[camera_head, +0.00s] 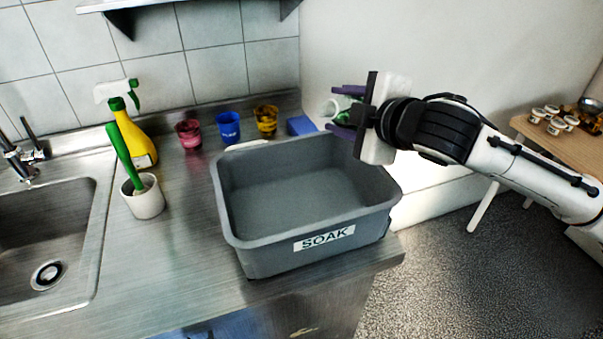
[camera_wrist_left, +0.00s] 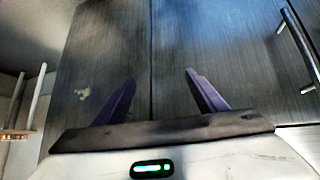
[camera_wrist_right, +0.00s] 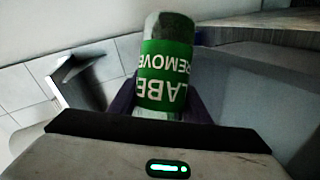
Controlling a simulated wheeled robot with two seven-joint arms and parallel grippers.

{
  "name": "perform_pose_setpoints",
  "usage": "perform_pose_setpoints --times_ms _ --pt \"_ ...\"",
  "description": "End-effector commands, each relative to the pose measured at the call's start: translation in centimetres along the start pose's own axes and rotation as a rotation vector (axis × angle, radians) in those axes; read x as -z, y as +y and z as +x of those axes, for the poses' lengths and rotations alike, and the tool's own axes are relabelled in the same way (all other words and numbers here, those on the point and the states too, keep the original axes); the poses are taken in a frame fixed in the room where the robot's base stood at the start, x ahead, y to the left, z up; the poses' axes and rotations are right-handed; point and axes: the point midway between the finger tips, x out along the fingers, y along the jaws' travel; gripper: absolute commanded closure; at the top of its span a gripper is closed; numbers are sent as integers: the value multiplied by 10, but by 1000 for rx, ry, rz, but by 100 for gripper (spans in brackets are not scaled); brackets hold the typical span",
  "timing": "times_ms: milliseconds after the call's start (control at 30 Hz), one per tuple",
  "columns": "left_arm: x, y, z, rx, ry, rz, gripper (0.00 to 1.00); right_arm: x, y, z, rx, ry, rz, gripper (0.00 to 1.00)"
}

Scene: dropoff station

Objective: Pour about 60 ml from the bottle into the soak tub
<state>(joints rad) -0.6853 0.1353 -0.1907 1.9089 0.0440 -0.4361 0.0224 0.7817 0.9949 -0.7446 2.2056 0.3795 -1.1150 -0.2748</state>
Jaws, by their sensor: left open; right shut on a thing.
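The grey soak tub (camera_head: 305,255), labelled SOAK, stands on the steel counter; its visible inside looks bare grey. My right gripper (camera_head: 343,110) is shut on the bottle (camera_head: 331,108), above the tub's back right rim. The bottle looks tilted far over, one pale end pointing left; no liquid stream shows. In the right wrist view the bottle (camera_wrist_right: 165,70) has a green label with upside-down lettering reading LABEL REMOVE, its lower part hidden by the gripper. My left gripper (camera_wrist_left: 160,92) is open and empty, facing a dark cabinet front; it is outside the head view.
Pink (camera_head: 188,134), blue (camera_head: 228,127) and yellow (camera_head: 266,120) cups stand behind the tub, beside a blue block (camera_head: 300,125). A yellow spray bottle (camera_head: 135,137) and a white pot (camera_head: 143,197) with a green-handled brush stand left, near the sink (camera_head: 45,235). A wooden table (camera_head: 545,130) is right.

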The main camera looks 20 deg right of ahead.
Motion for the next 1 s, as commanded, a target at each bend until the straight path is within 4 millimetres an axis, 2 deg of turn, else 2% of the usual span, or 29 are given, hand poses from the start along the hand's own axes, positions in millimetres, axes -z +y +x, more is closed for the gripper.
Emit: perform_pose_setpoints --times_ms 767,1000 --pt "0 0 0 0 -1 0 35 0 1 0 -2 1 0 85" --pt "10 1 -11 0 -2 0 35 5 6 -4 20 15 52 85"
